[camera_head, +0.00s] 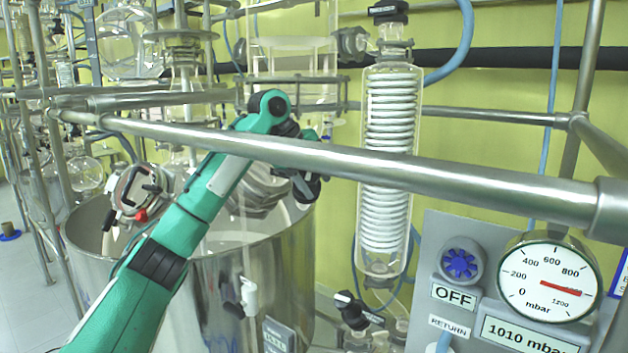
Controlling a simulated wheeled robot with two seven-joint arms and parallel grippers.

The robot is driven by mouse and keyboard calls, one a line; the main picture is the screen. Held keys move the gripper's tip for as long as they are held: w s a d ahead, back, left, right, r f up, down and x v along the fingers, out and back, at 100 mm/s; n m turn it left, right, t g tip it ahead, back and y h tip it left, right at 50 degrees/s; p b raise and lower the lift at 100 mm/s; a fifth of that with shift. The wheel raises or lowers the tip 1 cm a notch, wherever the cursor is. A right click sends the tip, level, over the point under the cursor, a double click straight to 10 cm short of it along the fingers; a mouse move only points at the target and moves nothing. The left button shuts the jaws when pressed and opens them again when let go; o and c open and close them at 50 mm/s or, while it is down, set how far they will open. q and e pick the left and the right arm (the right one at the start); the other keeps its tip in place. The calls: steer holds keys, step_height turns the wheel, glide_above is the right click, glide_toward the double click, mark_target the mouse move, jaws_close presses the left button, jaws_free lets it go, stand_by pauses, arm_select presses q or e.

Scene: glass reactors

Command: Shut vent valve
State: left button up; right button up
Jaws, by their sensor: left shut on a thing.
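My left gripper (306,188) is just below and behind the rail, left of the coil condenser. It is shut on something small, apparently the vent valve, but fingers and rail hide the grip. The valve itself cannot be made out clearly, so its handle position cannot be told. My right gripper is not in view.
A metal rail (400,170) crosses the front. A coil condenser (388,150) stands behind it. A steel vessel (210,290) is below my arm. At lower right, a panel has a blue knob (459,264), an OFF label and a gauge (550,282) with a 1010 mbar display.

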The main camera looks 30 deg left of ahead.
arm_select(q)
steer(key=shift+f, duration=0.1)
stand_by(0.3)
steer(key=o, duration=1)
